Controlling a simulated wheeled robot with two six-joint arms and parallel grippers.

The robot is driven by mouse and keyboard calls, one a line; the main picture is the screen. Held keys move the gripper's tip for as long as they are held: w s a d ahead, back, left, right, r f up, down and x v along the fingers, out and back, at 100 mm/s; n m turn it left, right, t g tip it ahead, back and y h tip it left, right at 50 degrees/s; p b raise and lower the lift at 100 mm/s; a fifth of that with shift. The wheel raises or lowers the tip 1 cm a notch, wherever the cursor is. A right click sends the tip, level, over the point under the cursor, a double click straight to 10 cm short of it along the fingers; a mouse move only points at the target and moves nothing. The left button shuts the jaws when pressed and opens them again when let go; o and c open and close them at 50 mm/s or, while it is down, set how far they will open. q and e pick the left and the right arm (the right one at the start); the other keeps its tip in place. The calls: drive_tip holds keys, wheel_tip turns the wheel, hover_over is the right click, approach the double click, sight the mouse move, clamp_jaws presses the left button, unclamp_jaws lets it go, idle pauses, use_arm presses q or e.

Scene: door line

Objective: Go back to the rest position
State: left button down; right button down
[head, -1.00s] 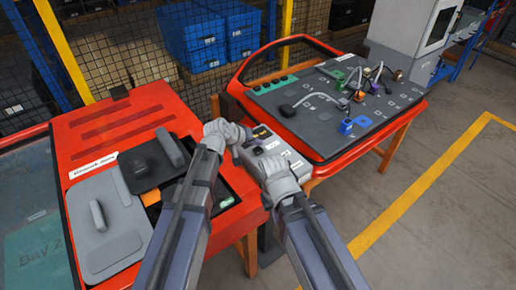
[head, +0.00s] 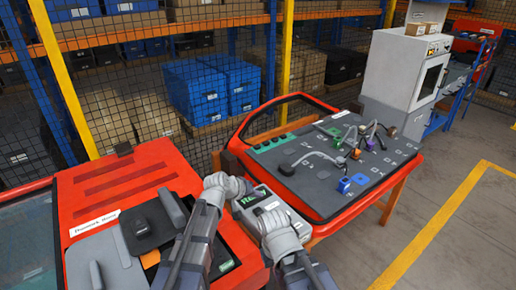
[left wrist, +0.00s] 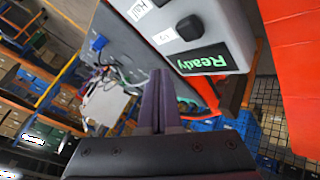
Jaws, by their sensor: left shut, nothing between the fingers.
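My left gripper (head: 247,189) is at the near left edge of a grey box (head: 288,215) between the two red panels. In the left wrist view its dark fingers (left wrist: 159,100) are together with nothing between them. The box also shows there (left wrist: 205,35), with a lit green "Ready" display (left wrist: 204,63) and a black knob. The fingers look apart from the box. My right arm ends over the near side of the same box; its fingertips are too small and hidden to tell their state.
A red door panel (head: 415,152) with cables and connectors stands on an orange stand behind the box. Blue bins (head: 195,90) stand behind a mesh fence. Open floor lies at right.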

use_arm(q)
drive_tip(key=s+a+f+m+g+y, duration=0.1)
drive_tip(key=s+f+g+y, duration=0.1)
drive_tip(key=s, duration=0.6)
drive_tip(key=s+a+f+m+g+y, duration=0.2)
drive_tip(key=s+y, duration=0.1)
drive_tip(key=s, duration=0.6)
drive_tip(key=s+a+f+m+g+y, duration=0.1)
drive_tip(key=s+a+f+g+y, duration=0.1)
drive_tip(key=s, duration=0.6)
drive_tip(key=shift+s+a+f+g+y, duration=0.3)
drive_tip(key=shift+s+g, duration=0.1)
drive_tip(key=shift+g, duration=0.2)
